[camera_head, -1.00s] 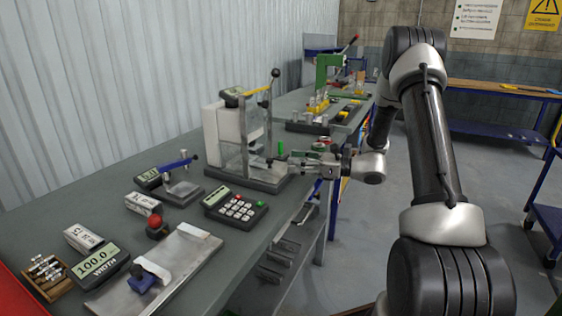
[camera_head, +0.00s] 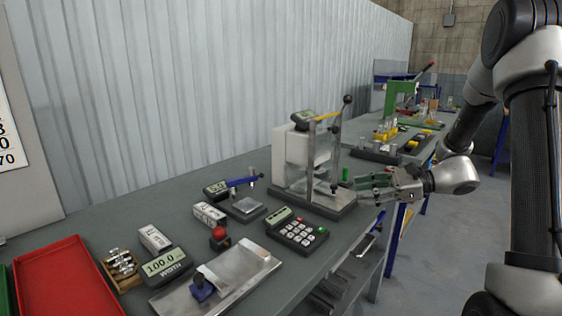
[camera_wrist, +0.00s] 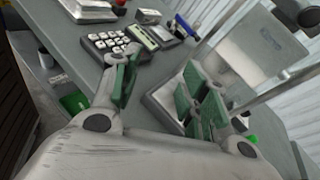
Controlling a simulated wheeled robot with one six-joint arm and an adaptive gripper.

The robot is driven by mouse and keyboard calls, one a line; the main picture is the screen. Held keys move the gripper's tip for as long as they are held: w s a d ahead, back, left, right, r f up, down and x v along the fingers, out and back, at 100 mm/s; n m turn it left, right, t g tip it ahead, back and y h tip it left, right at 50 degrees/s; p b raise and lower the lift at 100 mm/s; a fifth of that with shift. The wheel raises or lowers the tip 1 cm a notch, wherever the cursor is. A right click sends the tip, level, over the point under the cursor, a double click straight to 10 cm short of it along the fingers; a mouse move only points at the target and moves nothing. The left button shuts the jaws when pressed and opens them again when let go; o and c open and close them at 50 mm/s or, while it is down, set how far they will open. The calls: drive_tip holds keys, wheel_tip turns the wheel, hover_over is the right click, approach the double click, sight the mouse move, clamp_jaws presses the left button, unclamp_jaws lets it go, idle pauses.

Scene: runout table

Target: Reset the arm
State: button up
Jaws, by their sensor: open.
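My gripper (camera_head: 366,188) is at the right side of a clear-fronted bench device (camera_head: 327,165) with an upright lever. Its jaws are open and I see nothing held between them. In the wrist view the green-padded fingers (camera_wrist: 160,88) stand apart over the bench, with the device's base and clear panel at the right finger. Whether a finger touches the device I cannot tell. My arm bends back from the gripper to the right edge of the head view.
The grey bench (camera_head: 90,225) carries a keypad unit (camera_head: 297,231), a width display (camera_head: 166,264), a metal plate fixture (camera_head: 235,275), a red tray (camera_head: 70,280) and a green press (camera_head: 402,97) farther back. Corrugated wall borders it. Open floor (camera_head: 425,255) lies to the right.

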drive_tip(key=s+a+r+n+g+h, duration=0.1)
drive_tip(key=s+r+n+g+h, duration=0.3)
drive_tip(key=s, duration=0.5)
drive_tip(key=s+d+r+n+t+h, duration=0.2)
drive_tip(key=s+d+n+h, duration=0.3)
drive_tip(key=s+d+n, duration=0.1)
drive_tip(key=s+d+r+n+t+h, duration=0.2)
drive_tip(key=s+d+n+h, duration=0.3)
drive_tip(key=s+n, duration=0.3)
drive_tip(key=s+d+r, duration=0.1)
drive_tip(key=s, duration=0.2)
drive_tip(key=shift+r+t+h, duration=0.2)
drive_tip(key=shift+t+h, duration=0.1)
drive_tip(key=shift+t, duration=0.1)
drive_tip(key=shift+s, duration=0.1)
